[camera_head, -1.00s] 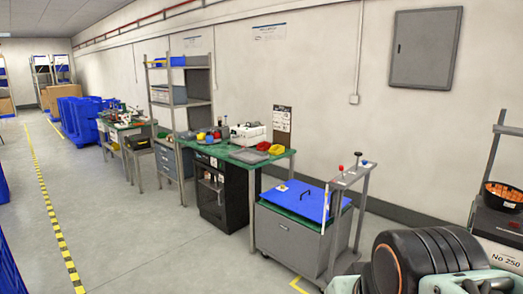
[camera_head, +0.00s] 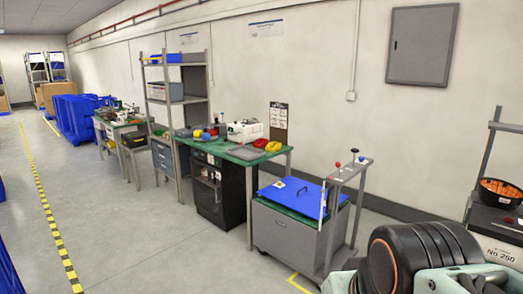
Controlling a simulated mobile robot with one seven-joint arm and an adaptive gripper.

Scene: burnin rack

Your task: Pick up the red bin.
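A small red bin (camera_head: 260,143) sits on the green-topped workbench (camera_head: 246,153), towards its back right. A yellow bin (camera_head: 273,147) stands right beside it, and they look close together. The red bin is small and far off in this view, so its details are hard to make out. Part of my own arm fills the bottom right corner. My gripper is not in view.
A grey cart with a blue lid (camera_head: 293,197) stands in front of the bench's right end. A grey tray (camera_head: 245,153) and a white machine (camera_head: 245,131) are on the bench. An orange-filled bowl (camera_head: 499,190) is at right.

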